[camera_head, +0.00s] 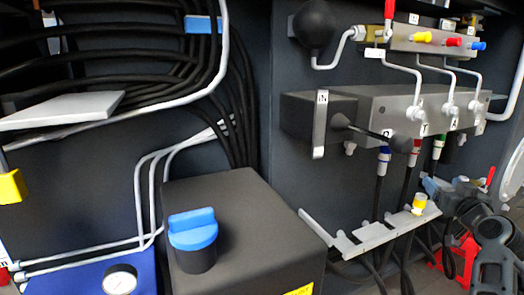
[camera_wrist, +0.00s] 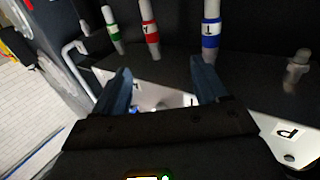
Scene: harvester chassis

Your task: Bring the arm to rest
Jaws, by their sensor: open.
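My gripper (camera_wrist: 160,66) is open in the wrist view, its two bluish fingers apart with nothing held between them. Beyond the fingers stand hose ends with a green band (camera_wrist: 114,30), a red band (camera_wrist: 151,36) and a blue band (camera_wrist: 210,36). In the head view my arm reaches in at the lower right. My gripper (camera_head: 430,187) shows small there, beside the right end of the pale bracket (camera_head: 370,236), and its fingers are hard to make out. I cannot tell whether it touches the bracket.
A grey valve block (camera_head: 375,108) with hoses hangs above the bracket. A yellow-capped fitting (camera_head: 420,203) stands on the bracket near my gripper. A black box with a blue cap (camera_head: 193,229) and a gauge (camera_head: 120,279) are at lower left. A red object (camera_head: 466,258) is below my arm.

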